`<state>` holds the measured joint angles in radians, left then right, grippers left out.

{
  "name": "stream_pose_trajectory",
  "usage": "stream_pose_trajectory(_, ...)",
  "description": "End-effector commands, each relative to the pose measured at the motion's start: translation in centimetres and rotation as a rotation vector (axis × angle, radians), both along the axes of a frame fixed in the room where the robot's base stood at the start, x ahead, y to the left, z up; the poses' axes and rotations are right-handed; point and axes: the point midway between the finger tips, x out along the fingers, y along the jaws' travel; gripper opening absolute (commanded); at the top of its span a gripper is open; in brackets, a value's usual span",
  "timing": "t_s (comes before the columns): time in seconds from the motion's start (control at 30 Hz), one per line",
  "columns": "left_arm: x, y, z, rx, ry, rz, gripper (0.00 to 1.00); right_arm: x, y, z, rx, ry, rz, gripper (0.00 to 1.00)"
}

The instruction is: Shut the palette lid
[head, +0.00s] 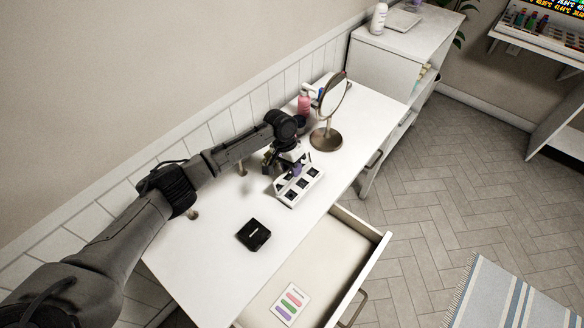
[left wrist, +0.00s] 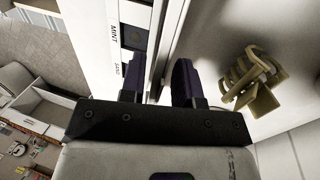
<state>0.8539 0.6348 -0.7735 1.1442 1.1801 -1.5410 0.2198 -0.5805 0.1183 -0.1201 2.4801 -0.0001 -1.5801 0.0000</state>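The palette (head: 301,186) is a white case with dark square wells on the desk, in front of the round mirror. Its labels, including "MINT", show at the top of the left wrist view (left wrist: 113,35). A white upright panel, seemingly its raised lid (left wrist: 160,45), runs beside the wells. My left gripper (head: 293,167) is at the palette's back side, pointing down. In the left wrist view its two dark fingers (left wrist: 158,82) are apart, with the panel's edge between them; I cannot tell whether they touch it. My right gripper is not in view.
A small black box (head: 253,234) lies on the desk. The round mirror (head: 327,138) and a pink bottle (head: 304,104) stand beyond the palette. A tan clip (left wrist: 250,80) lies behind it. The open drawer (head: 330,248) juts out in front, holding a colour card (head: 290,304).

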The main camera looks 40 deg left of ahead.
Motion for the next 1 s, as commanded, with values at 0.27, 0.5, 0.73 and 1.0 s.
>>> stream_pose_trajectory(0.27,-0.02,-0.15,-0.65,0.000,-0.001,0.000,0.30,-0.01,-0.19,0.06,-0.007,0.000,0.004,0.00)
stream_pose_trajectory(0.5,-0.02,-0.16,-0.63,0.000,-0.001,0.000,0.23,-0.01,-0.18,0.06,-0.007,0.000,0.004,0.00)
stream_pose_trajectory(0.73,-0.01,-0.16,-0.61,0.000,-0.001,0.000,0.01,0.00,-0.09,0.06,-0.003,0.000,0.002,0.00)
stream_pose_trajectory(1.0,-0.02,-0.16,-0.55,0.000,0.000,0.000,0.00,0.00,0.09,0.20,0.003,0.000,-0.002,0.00)
